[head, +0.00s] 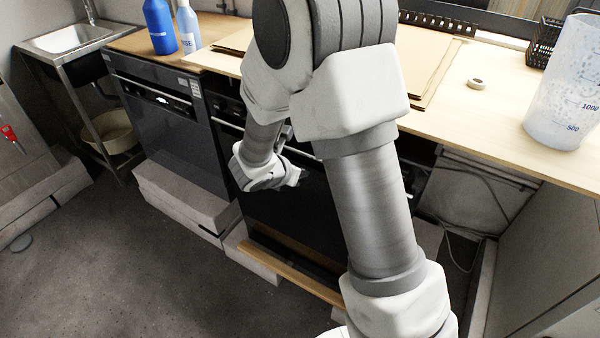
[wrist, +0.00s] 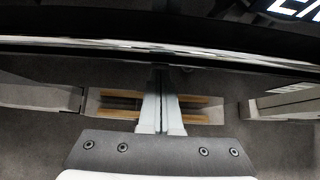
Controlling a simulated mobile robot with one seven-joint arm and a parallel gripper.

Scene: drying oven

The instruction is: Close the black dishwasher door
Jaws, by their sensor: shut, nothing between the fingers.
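Two dark-fronted appliances stand under the counter in the head view. The left one (head: 175,135) has a control strip with a small display, and its front stands upright. The other black front (head: 290,205) is partly hidden behind my arm. I cannot tell for certain which is the dishwasher, or whether a door is slightly ajar. My gripper (head: 303,177) is at the second black front. In the wrist view my gripper (wrist: 160,88) is shut and empty, its fingers pointing at a long black edge (wrist: 220,57) with shiny trim. Whether they touch it is unclear.
The wooden counter (head: 465,117) carries blue bottles (head: 160,27), cardboard sheets and a measuring jug (head: 565,90). White plinth blocks (head: 182,200) and a wooden strip (head: 290,272) lie low in front. A sink (head: 70,40) stands at left. The floor (head: 120,270) at front left is clear.

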